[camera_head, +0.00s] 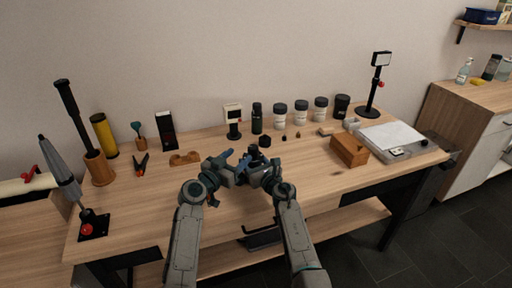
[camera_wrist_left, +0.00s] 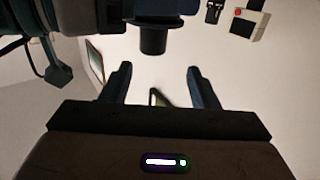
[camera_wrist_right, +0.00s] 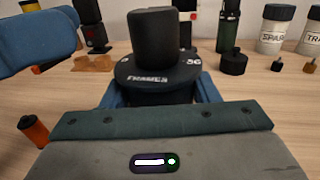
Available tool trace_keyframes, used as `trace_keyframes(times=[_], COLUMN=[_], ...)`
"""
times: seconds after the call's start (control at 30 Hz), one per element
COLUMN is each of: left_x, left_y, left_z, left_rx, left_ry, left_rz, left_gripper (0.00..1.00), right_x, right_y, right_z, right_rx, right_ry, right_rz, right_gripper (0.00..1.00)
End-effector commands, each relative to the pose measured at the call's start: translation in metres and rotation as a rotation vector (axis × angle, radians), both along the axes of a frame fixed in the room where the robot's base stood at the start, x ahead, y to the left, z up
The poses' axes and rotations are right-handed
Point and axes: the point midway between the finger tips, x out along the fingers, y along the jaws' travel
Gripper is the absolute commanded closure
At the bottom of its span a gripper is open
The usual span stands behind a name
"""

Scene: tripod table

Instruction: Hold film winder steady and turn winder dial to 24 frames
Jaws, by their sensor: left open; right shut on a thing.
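The film winder (camera_wrist_right: 155,70) is black, with a round knob on top of a disc marked "FRAMES" and a number that looks like 36. My right gripper (camera_wrist_right: 158,95) is shut on its body, below the disc. In the head view the winder (camera_head: 254,153) is small and partly hidden between my grippers. My left gripper (camera_head: 232,158) is close beside it on the left. In the left wrist view the left gripper (camera_wrist_left: 155,78) is open, with nothing between its fingers. The winder's dark knob (camera_wrist_left: 152,38) appears beyond those fingertips, apart from them.
Several jars (camera_head: 301,112) and a dark bottle (camera_head: 257,118) stand along the back of the table. A wooden block (camera_head: 349,150) and a light panel (camera_head: 392,138) are at the right. A wooden rest (camera_head: 185,158) and orange-handled pliers (camera_head: 141,164) lie left. The front table area is mostly clear.

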Motion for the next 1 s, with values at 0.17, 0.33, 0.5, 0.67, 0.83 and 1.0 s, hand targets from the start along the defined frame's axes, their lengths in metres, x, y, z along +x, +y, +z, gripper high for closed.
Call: trace_keyframes(times=[0.17, 0.33, 0.5, 0.67, 0.83, 1.0], left_x=[-0.022, -0.018, 0.007, 0.034, 0.056, 0.070], left_y=[-0.001, -0.006, -0.021, -0.038, -0.052, -0.061], left_z=[-0.010, -0.011, -0.011, -0.010, -0.011, -0.011], left_rx=[0.006, 0.006, 0.008, 0.007, 0.008, 0.009], left_ry=[0.000, -0.001, 0.000, 0.000, 0.001, 0.001], left_rz=[0.037, 0.045, 0.044, 0.044, 0.044, 0.044], left_gripper=[0.45, 0.45, 0.45, 0.45, 0.45, 0.45], right_x=[0.000, 0.000, 0.000, 0.000, 0.000, 0.000], right_y=[0.000, 0.000, 0.000, 0.000, 0.000, 0.000], right_z=[0.000, 0.000, 0.000, 0.000, 0.000, 0.000], right_rx=[0.000, 0.000, 0.001, 0.001, 0.000, 0.000], right_ry=[0.001, 0.001, 0.000, 0.000, 0.000, 0.000], right_rz=[0.000, 0.000, 0.000, 0.000, 0.000, 0.000], right_gripper=[0.76, 0.76, 0.76, 0.76, 0.76, 0.76])
